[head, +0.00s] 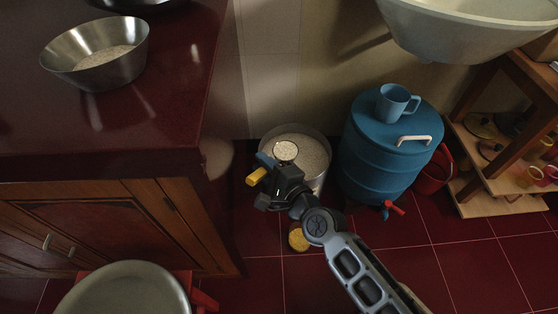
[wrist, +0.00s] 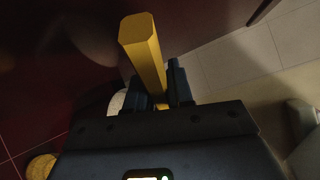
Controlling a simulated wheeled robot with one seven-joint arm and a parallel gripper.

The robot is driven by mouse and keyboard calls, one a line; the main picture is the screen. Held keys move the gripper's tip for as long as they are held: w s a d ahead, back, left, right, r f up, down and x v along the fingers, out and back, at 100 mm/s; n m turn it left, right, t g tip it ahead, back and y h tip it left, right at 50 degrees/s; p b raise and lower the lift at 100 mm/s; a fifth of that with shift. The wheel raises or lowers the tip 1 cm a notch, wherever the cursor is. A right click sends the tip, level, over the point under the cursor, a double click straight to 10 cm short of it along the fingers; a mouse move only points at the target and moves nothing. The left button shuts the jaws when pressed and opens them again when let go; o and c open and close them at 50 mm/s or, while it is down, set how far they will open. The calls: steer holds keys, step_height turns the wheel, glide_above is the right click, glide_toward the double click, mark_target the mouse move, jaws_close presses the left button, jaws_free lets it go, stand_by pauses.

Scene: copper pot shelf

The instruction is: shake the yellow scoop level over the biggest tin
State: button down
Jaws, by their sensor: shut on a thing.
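My gripper (head: 272,180) is shut on the yellow scoop, whose yellow handle (head: 256,176) sticks out to the left of the jaws. The handle also stands up between the fingers in the wrist view (wrist: 143,50). The scoop's round bowl, full of pale grain (head: 286,151), shows past the gripper, overlapping the mouth of the biggest tin (head: 326,150) in the head view. That metal tin stands on the floor, filled with pale grain. My gripper hides its near left part. The height of the bowl above the grain is hard to tell.
A smaller tin of yellow grain (head: 298,237) is on the floor, partly behind my arm. A blue barrel (head: 378,150) with a mug (head: 396,103) stands right of the biggest tin. The dark red counter (head: 150,120) carries a metal bowl (head: 98,70) at left.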

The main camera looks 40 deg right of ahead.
steer(key=shift+d, duration=0.35)
steer(key=shift+r, duration=0.1)
steer(key=shift+a+r+p, duration=0.15)
steer(key=shift+a+p, duration=0.85)
steer(key=shift+d+f+b, duration=0.45)
steer(key=shift+b, duration=0.25)
steer(key=shift+d+r, duration=0.15)
steer(key=shift+d, duration=0.4)
steer(key=shift+a+r, duration=0.15)
steer(key=shift+d, duration=0.2)
